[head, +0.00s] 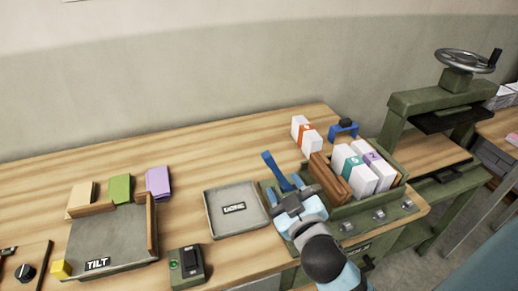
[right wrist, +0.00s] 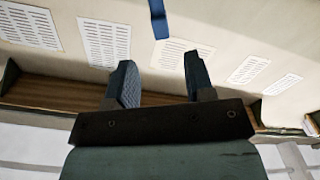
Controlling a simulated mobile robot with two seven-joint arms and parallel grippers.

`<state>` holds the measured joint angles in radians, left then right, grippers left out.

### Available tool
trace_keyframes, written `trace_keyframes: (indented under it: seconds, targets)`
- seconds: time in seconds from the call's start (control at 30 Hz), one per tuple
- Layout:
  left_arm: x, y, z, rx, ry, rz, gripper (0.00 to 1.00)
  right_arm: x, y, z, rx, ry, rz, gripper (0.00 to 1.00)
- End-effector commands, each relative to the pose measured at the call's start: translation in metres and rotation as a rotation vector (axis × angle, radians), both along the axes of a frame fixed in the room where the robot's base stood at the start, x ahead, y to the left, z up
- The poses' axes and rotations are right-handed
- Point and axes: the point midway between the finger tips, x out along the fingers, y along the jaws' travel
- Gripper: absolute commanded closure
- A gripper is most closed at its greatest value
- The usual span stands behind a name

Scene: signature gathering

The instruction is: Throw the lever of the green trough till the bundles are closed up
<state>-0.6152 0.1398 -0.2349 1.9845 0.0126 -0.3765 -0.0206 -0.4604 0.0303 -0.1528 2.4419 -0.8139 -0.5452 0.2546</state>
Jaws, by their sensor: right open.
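The green trough (head: 372,205) stands at the right end of the bench in the head view. Two white bundles, one with a teal band (head: 353,168) and one with a purple band (head: 378,165), stand in it beside a wooden block (head: 328,178). The blue lever (head: 272,168) leans up and left at the trough's left end. My right gripper (head: 287,189) is open at the lever's lower part; contact is unclear. In the right wrist view, a blue bar (right wrist: 158,18), apparently the lever, shows ahead between the open fingers (right wrist: 160,68). My left gripper is out of view.
A white bundle with an orange band (head: 306,135) and a blue object (head: 343,128) stand behind the trough. A grey tray (head: 226,226) lies to its left. A tilt tray (head: 105,243) with coloured blocks is farther left. A green press (head: 440,100) stands at right.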

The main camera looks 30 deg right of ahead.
Motion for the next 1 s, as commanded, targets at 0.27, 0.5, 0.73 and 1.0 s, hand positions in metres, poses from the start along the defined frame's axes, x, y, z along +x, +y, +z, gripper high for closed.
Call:
trace_keyframes:
  seconds: [0.27, 0.5, 0.73, 1.0]
  targets:
    - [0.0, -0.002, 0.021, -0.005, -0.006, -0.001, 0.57, 0.058, -0.014, 0.004, -0.003, -0.003, 0.002, 0.51]
    - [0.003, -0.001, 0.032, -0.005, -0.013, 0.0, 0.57, 0.099, -0.024, 0.003, 0.0, -0.001, 0.0, 0.51]
    - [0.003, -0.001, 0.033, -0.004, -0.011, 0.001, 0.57, 0.115, -0.028, 0.001, 0.0, 0.0, 0.001, 0.51]
    - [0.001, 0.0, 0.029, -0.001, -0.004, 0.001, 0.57, 0.117, -0.028, 0.0, 0.001, 0.0, 0.001, 0.51]
